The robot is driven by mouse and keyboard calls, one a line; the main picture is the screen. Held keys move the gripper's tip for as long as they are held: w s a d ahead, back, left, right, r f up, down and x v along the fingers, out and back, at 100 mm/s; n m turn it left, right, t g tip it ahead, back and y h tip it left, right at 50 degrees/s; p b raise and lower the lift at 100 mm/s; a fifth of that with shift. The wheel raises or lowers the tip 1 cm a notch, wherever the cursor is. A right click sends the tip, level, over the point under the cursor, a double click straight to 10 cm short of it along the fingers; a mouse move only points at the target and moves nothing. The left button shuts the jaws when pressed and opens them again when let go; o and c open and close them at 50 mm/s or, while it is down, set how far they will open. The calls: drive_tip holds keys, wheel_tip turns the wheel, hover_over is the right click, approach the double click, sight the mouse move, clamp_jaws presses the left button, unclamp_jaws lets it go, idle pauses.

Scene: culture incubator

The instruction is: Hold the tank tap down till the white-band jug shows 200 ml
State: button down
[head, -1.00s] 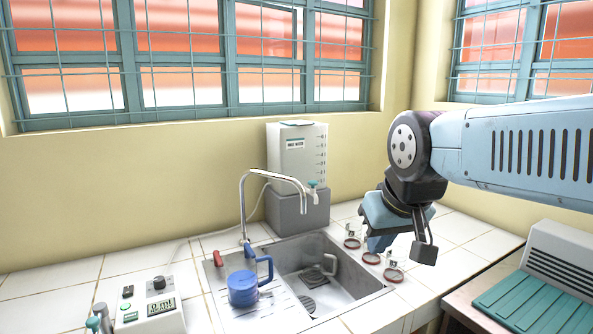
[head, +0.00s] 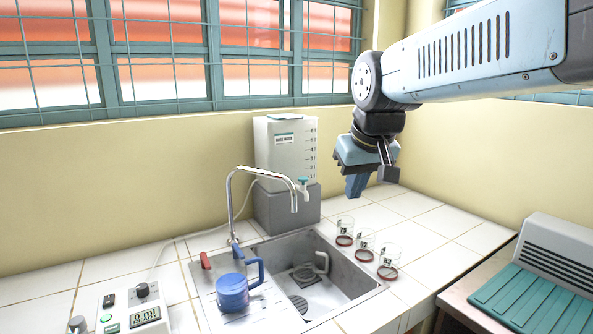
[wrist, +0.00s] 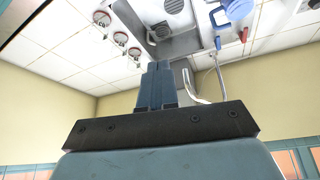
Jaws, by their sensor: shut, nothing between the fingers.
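The white water tank (head: 285,150) stands on a grey block at the back of the counter. Its teal-topped tap (head: 303,184) sticks out low on its right front. A blue jug (head: 232,292) stands on the drainboard and shows in the wrist view (wrist: 240,10). My gripper (head: 356,190) is shut and empty, fingers downward, in the air right of the tap and apart from it. Its closed fingers show in the wrist view (wrist: 155,68).
The curved sink faucet (head: 232,200) rises left of the tank. Three glass beakers with red bases (head: 365,245) stand right of the sink (head: 345,300). A control box (head: 135,312) at the front left reads 0 ml. A ridged teal tray (head: 530,295) is at right.

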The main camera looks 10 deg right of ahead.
drive_tip(key=w+r+n+g, duration=0.1)
drive_tip(key=w+r, duration=0.2)
drive_tip(key=w, duration=0.6)
drive_tip(key=w+r+n, duration=0.1)
drive_tip(key=w+r, duration=0.2)
drive_tip(key=w, duration=0.7)
drive_tip(key=w+d+f+n+g+y, duration=0.1)
drive_tip(key=w+f, duration=0.1)
drive_tip(key=w, duration=1.7)
drive_tip(key=shift+w+f, duration=0.15)
drive_tip(key=shift+f, duration=0.05)
drive_tip(key=shift+d, duration=0.1)
